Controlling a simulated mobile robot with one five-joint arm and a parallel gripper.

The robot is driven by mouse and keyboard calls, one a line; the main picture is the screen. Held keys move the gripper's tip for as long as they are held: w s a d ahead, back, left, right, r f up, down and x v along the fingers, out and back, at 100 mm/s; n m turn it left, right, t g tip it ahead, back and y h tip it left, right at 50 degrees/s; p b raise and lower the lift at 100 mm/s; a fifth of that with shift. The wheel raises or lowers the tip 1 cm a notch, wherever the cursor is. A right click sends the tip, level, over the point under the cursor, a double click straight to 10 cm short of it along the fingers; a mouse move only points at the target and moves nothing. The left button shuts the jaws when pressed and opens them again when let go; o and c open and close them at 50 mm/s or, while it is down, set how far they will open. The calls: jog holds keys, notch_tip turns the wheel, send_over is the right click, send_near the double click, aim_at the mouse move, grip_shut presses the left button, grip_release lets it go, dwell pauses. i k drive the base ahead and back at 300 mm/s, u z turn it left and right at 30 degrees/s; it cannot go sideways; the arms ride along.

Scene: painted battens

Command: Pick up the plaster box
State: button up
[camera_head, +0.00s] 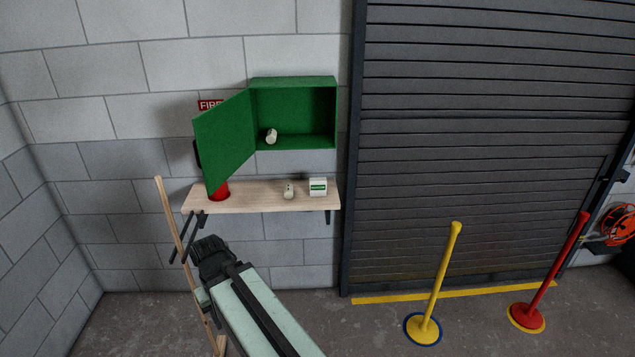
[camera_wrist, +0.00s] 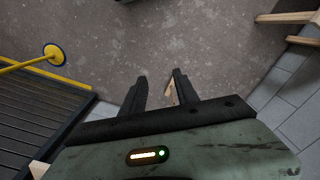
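The plaster box is most likely the small white box with a green band (camera_head: 318,187), standing on the right part of the wooden shelf (camera_head: 258,203) in the head view. It does not show in the wrist view. My gripper (camera_head: 207,243) is below and left of the shelf, apart from the box. In the wrist view my gripper (camera_wrist: 158,84) has its two dark fingers spread, with floor visible between them. A sliver of pale wood shows beside the right finger; I cannot tell how far off it is.
A white roll (camera_head: 288,191) stands left of the box. An open green cabinet (camera_head: 295,142) above holds another white roll (camera_head: 271,136); its door hangs left, over a red object (camera_head: 219,191). A wooden batten (camera_head: 169,215) leans near my gripper. Yellow (camera_head: 440,280) and red (camera_head: 550,268) posts stand right.

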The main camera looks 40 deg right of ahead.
aim_at(318, 185)
jog(key=u, duration=0.05)
jog(key=i, duration=1.7)
jog(key=u, duration=0.05)
